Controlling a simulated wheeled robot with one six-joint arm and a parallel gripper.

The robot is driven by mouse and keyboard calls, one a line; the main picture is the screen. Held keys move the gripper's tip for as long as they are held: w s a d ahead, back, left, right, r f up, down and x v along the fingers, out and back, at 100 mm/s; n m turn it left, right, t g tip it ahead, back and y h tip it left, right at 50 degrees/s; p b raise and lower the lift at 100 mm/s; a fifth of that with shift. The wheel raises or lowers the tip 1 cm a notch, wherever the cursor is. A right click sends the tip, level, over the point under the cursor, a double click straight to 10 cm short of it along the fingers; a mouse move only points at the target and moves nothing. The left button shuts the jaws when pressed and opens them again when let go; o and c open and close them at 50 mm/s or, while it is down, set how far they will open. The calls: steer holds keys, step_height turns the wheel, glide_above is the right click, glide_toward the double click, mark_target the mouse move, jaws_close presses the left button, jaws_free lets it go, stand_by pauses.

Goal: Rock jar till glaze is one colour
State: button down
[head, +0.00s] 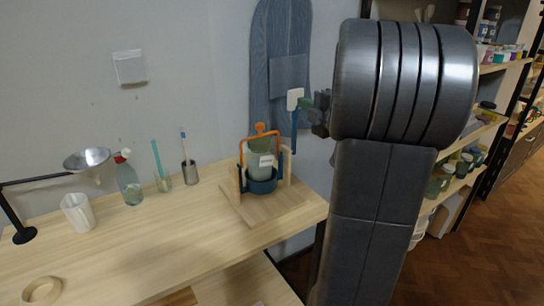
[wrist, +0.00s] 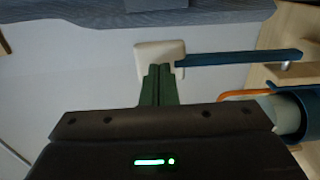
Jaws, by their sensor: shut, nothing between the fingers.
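The jar (head: 260,163), grey-green with a pale label, stands upright in a dark blue cradle (head: 262,186) under an orange clamp (head: 259,128). The cradle hangs between wooden posts on a wooden base (head: 278,212). Whether its glaze is one colour cannot be told. A blue lever (head: 294,133) rises at the stand's right side to a white pad (head: 294,98). In the wrist view the pad (wrist: 160,58) is straight ahead. My gripper (head: 304,103) is shut and empty, its green fingertips (wrist: 158,70) at the pad; touching or just short of it, I cannot tell.
A blue-grey apron (head: 275,50) hangs on the wall behind the stand. A bottle (head: 128,182), a white cup (head: 78,212) and brush holders (head: 190,172) stand left on the bench. The bench's front middle is clear. Shelves (head: 470,150) with jars are at right.

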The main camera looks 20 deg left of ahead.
steer(key=shift+b+x, duration=0.6)
steer(key=shift+x, duration=1.7)
steer(key=shift+f, duration=0.15)
steer(key=shift+w+a+f+b, duration=0.25)
steer(key=shift+w+a+b, duration=0.1)
steer(key=shift+w+a, duration=0.15)
steer(key=shift+w+a+f+b, duration=0.3)
steer(key=shift+w+a+b, duration=0.1)
steer(key=shift+a, duration=0.25)
steer(key=shift+w+a+r, duration=0.1)
steer(key=shift+w+a, duration=0.05)
steer(key=shift+a, duration=0.05)
